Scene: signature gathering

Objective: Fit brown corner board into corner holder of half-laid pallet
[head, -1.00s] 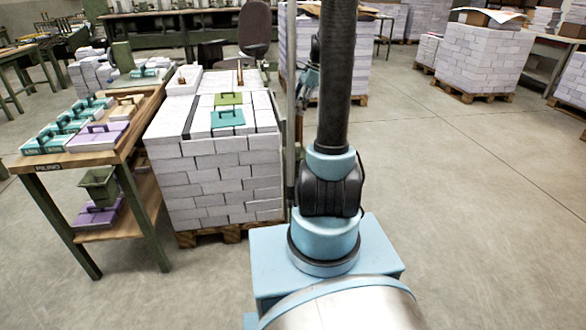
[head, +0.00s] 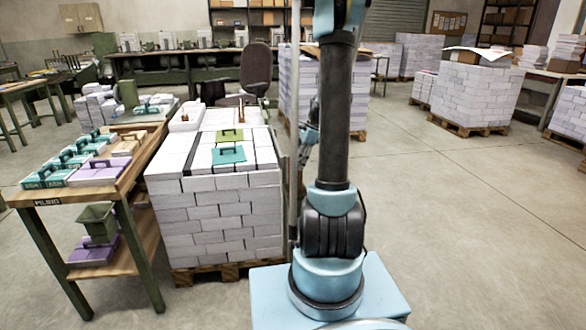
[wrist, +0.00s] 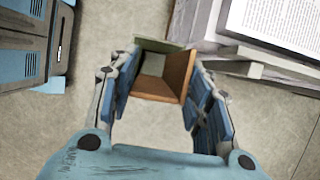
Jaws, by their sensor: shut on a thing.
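My gripper (wrist: 160,88) shows in the wrist view, its two blue-padded fingers shut on the brown corner board (wrist: 178,75). The board is L-shaped and seen nearly end-on, above the concrete floor. In the head view the gripper and board cannot be made out behind my arm column. A stack of white paper bundles (head: 215,228) stands on a wooden pallet (head: 205,273) left of the column. The stack's edge (wrist: 275,60) seems to show at the upper right of the wrist view, beside the board. I cannot make out the corner holder clearly.
A green-legged worktable (head: 115,185) with teal and purple boxes stands close left of the stack. An office chair (head: 256,70) stands behind. The floor (head: 450,220) at right is clear.

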